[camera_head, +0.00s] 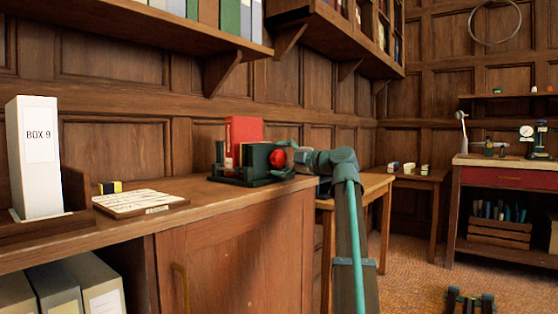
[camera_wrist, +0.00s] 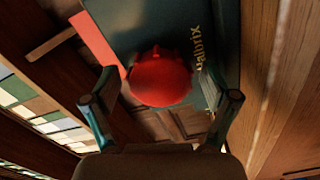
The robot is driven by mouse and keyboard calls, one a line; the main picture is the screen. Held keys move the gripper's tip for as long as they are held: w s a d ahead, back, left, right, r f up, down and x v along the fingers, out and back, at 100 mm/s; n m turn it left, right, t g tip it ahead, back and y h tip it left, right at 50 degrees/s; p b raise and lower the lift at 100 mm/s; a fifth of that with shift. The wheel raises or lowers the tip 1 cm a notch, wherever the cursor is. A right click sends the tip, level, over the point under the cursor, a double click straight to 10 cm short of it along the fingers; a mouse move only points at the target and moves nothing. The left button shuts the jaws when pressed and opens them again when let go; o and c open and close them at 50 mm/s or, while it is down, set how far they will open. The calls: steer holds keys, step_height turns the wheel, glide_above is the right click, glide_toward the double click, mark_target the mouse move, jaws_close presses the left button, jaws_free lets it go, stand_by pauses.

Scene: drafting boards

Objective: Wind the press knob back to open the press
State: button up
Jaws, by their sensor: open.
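The press (camera_head: 248,165) is a dark green body with a red upright part (camera_head: 243,130), standing on the wooden counter. Its round red knob (camera_head: 278,157) faces right, towards my arm. In the wrist view the red knob (camera_wrist: 160,80) sits in the middle, in front of the dark press body (camera_wrist: 170,22) with lettering on it. My gripper (camera_wrist: 162,100) is open, one finger on either side of the knob, with visible gaps at both sides. In the head view my gripper (camera_head: 290,152) is small and close against the knob, partly merged with it.
A white box marked "BOX 9" (camera_head: 40,155) stands at the left of the counter (camera_head: 225,200). A board with pale strips (camera_head: 140,201) and a yellow-black block (camera_head: 110,187) lie between it and the press. A shelf (camera_head: 130,22) hangs above. A smaller table (camera_head: 375,186) is behind my arm.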

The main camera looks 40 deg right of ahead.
steer(key=v, duration=0.8)
steer(key=shift+s, duration=0.3)
steer(key=shift+d, duration=0.1)
